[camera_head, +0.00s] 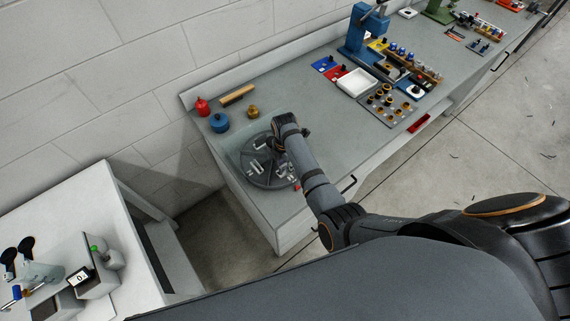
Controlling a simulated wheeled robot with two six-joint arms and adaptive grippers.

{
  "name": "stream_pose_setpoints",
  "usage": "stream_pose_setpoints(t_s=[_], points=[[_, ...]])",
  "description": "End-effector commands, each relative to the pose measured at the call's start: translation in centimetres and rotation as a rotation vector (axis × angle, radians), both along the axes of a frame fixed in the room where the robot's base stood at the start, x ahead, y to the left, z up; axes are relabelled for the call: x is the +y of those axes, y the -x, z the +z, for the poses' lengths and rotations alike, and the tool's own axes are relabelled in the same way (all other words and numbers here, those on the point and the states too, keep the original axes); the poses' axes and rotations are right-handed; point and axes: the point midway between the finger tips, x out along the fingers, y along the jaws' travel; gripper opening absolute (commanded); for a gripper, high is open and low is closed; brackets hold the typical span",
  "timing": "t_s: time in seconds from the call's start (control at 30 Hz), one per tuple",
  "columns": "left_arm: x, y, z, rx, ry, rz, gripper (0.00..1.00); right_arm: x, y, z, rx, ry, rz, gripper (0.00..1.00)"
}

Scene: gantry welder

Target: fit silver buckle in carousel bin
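The carousel (270,182) is a dark grey round disc with compartments, lying near the left end of the grey workbench. Small silver pieces (257,168) lie in its compartments; they are too small to tell which is the silver buckle. My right arm reaches in from the right. My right gripper (275,146) is over the far side of the carousel, pointing down. Its fingers are dark and small, so I cannot tell whether they are open or shut or hold anything. The wrist and forearm hide the carousel's right edge. My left gripper is not in view.
A red bottle (203,107), a blue pot (219,122), a brass pot (253,112) and a wooden-handled brush (238,95) stand behind the carousel. A blue press (362,36), white tray (357,82) and parts racks are farther right. A white table (75,210) stands at lower left.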

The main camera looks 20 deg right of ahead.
Motion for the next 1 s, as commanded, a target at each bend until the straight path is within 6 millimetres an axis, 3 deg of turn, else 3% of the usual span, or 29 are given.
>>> stream_pose_setpoints(t_s=[0.27, 0.53, 0.7, 1.0], points=[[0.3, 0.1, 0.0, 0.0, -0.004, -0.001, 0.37, 0.0, -0.1, 0.6, -0.002, -0.001, 0.0, 0.37], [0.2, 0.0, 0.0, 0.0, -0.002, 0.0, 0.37, 0.1, -0.1, 5.5, -0.004, -0.001, -0.001, 0.37], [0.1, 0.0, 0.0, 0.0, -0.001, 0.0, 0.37, 0.0, 0.0, 7.3, -0.001, 0.001, 0.0, 0.37], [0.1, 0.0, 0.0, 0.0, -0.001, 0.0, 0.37, 0.0, 0.0, 7.5, 0.0, 0.0, 0.0, 0.37]])
